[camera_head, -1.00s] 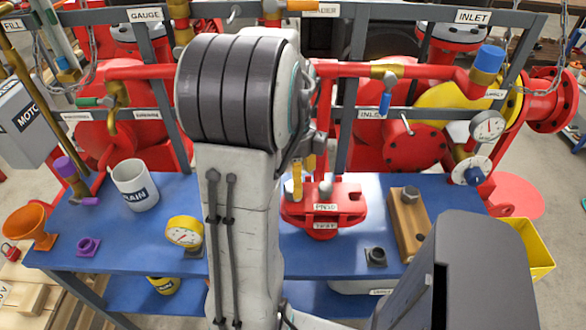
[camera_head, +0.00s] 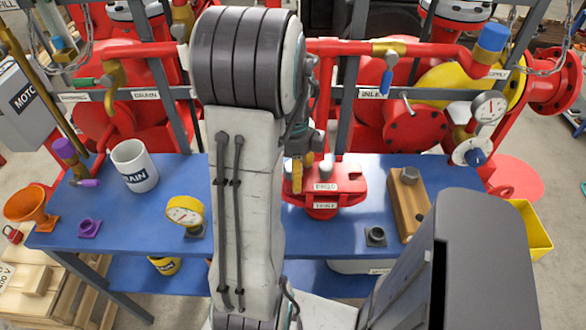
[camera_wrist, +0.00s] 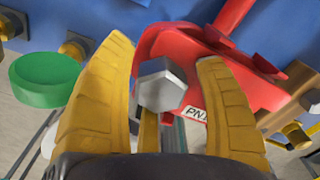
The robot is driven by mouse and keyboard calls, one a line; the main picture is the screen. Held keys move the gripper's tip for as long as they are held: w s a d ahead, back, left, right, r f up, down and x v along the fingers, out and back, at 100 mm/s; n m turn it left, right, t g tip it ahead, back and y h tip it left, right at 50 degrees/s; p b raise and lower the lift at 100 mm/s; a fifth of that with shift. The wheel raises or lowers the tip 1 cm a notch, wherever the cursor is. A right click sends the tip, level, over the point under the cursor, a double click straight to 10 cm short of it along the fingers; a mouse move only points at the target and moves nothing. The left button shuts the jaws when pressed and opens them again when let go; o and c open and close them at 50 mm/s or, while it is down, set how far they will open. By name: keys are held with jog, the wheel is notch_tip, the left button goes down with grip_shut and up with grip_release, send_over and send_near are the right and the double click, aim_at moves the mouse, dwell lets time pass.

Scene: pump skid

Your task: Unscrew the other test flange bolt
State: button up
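The red test flange (camera_head: 345,187) stands on the blue bench, with labels on its front; it also shows in the wrist view (camera_wrist: 245,85). A grey hex bolt (camera_wrist: 160,85) sits on the flange in the wrist view, seen between my two yellow fingers. My gripper (camera_wrist: 170,95) is open, with gaps visible beside the bolt head. I cannot tell how far the fingertips reach down past it. In the head view my gripper (camera_head: 300,174) is at the flange's left side, partly hidden by my arm.
A wooden block (camera_head: 407,205) with a grey hex bolt (camera_head: 409,175) on it stands right of the flange. A white mug (camera_head: 135,168), a yellow gauge (camera_head: 184,212) and an orange funnel (camera_head: 27,205) stand to the left. Red pipes (camera_head: 390,48) cross behind.

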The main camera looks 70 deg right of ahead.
jog(key=c, duration=1.1)
